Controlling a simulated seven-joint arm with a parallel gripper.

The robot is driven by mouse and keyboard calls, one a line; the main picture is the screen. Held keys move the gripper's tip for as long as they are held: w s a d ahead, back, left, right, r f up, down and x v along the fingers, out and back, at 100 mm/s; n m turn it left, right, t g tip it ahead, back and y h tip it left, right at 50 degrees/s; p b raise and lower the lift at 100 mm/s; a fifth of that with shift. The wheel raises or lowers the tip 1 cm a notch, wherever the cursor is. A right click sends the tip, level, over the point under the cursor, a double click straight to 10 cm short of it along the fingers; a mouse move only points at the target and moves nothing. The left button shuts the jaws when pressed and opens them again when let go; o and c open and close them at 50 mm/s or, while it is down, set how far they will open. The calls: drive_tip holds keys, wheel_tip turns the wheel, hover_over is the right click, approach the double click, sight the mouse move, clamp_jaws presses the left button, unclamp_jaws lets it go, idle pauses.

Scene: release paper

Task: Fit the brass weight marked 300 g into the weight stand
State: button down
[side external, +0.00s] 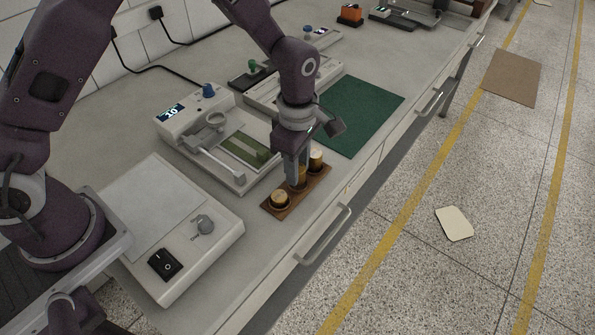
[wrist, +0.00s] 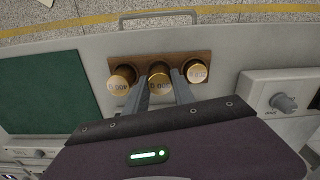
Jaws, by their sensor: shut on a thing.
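A brown wooden weight stand (side external: 304,195) lies near the bench's front edge; it also shows at the top of the wrist view (wrist: 139,63). Three brass weights are in a row at it: a near one (side external: 279,200), a middle one, and a far one (side external: 316,159). My gripper (side external: 298,182) points down and is shut on the middle brass weight (wrist: 159,84), with one finger on each side. The middle weight is mostly hidden by the fingers in the side view. I cannot tell how deep the held weight sits.
A white device with a knob (side external: 204,224) stands nearer the base. A balance-like instrument with a blue knob (side external: 208,90) is behind the stand. A green mat (side external: 362,115) lies flat beyond it. A drawer handle (side external: 325,236) projects from the bench front.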

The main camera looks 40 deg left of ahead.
drive_tip(key=shift+f, duration=0.8)
drive_tip(key=c, duration=1.3)
unclamp_jaws()
drive_tip(key=shift+f, duration=0.1)
drive_tip(key=shift+c, duration=0.2)
